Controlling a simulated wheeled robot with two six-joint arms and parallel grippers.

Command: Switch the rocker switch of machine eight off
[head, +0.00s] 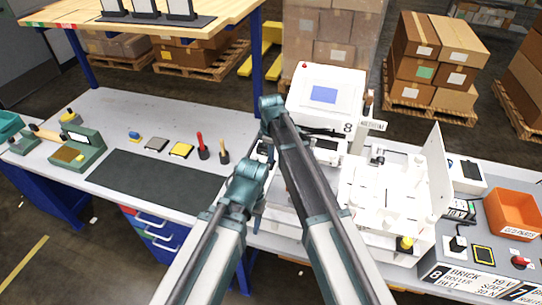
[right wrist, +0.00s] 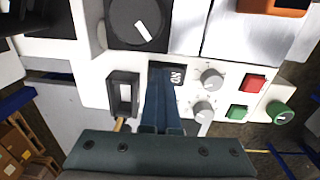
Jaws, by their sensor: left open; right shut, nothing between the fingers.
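Machine eight (head: 323,95) is a white pen plotter with a blue screen and an "8" label, right of centre in the head view. The rocker switch (right wrist: 123,93), black-framed with a pale mark, is on its white panel in the right wrist view; its on or off position is unclear. My right gripper (right wrist: 163,82) is shut and empty, its fingertips right of the switch, over the dark plate with an "8" (right wrist: 176,76). It does not visibly touch the switch. In the head view my arms hide this panel. My left gripper (head: 257,220) is open, low before the bench.
Beside the switch are a black dial (right wrist: 139,22), grey knobs (right wrist: 212,78), a red button (right wrist: 253,83), a green button (right wrist: 237,112) and a green knob (right wrist: 281,113). A dark mat (head: 150,185) and small tools lie on the bench's left. An orange bin (head: 514,214) is at right.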

